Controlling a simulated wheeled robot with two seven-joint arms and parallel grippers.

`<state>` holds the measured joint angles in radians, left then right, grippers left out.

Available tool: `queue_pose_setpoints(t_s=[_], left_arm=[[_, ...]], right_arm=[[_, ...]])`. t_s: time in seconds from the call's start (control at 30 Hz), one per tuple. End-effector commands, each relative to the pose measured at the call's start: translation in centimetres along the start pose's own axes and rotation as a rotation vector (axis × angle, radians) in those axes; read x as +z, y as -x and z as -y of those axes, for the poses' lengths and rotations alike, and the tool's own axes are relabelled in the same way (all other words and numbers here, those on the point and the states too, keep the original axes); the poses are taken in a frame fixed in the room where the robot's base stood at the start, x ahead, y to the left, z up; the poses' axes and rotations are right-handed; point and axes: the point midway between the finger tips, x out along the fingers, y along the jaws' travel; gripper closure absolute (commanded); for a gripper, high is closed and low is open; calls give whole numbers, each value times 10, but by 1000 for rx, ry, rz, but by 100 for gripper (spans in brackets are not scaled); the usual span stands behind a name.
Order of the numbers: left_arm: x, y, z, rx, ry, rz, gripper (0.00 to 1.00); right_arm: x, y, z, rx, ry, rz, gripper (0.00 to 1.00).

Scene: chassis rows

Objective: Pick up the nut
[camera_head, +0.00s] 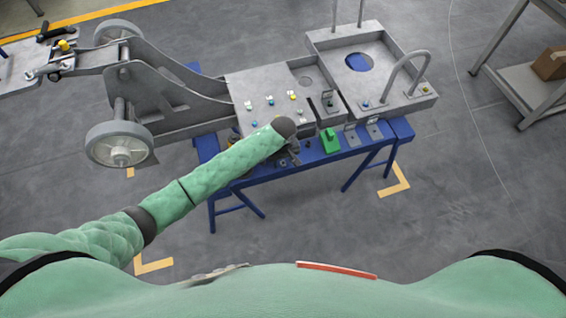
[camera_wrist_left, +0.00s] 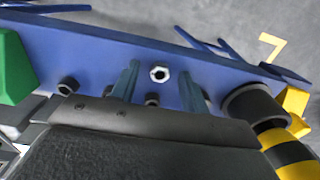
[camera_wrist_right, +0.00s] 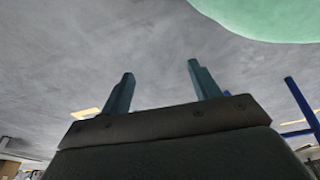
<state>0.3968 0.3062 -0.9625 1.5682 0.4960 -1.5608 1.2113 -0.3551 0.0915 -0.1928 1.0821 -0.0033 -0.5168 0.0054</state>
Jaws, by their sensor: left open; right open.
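A silver hex nut (camera_wrist_left: 160,73) lies on the blue bench (camera_wrist_left: 95,45), seen in the left wrist view. My left gripper (camera_head: 294,153) is over the bench's front edge in the head view, partly hidden by its arm. Its two fingers are open in the left wrist view, with the nut showing between the fingertips and nothing gripped. Darker nut-like pieces (camera_wrist_left: 68,86) lie nearby, one of them also between the fingers, closer to the palm. My right gripper (camera_wrist_right: 160,72) is open and empty over bare floor. It does not show in the head view.
A grey metal chassis (camera_head: 195,100) with wheels rests on the bench behind the left gripper. A green block (camera_head: 330,141) stands on the bench to the right. A dark cylinder (camera_wrist_left: 252,104) and a yellow-black part (camera_wrist_left: 287,152) are close to the gripper's right. A shelf (camera_head: 525,85) stands far right.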

Motion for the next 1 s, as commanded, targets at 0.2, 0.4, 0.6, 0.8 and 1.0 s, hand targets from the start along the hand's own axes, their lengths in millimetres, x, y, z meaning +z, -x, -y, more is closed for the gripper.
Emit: queue_pose_setpoints(t_s=[0.2,0.4,0.6,0.8,1.0], left_arm=[[0,0,0,0,0,0,84],[0,0,0,0,0,0,97],[0,1,0,0,0,0,97],[-1,15,0,1,0,-1,97],[13,44,-5,4,-4,2,97]], right_arm=[[0,0,0,0,0,0,38],[1,0,-1,1,0,1,38],[2,-1,-2,2,0,3,38],[-14,7,7,-8,-5,5,38],[-33,26,15,-18,-15,20,38]])
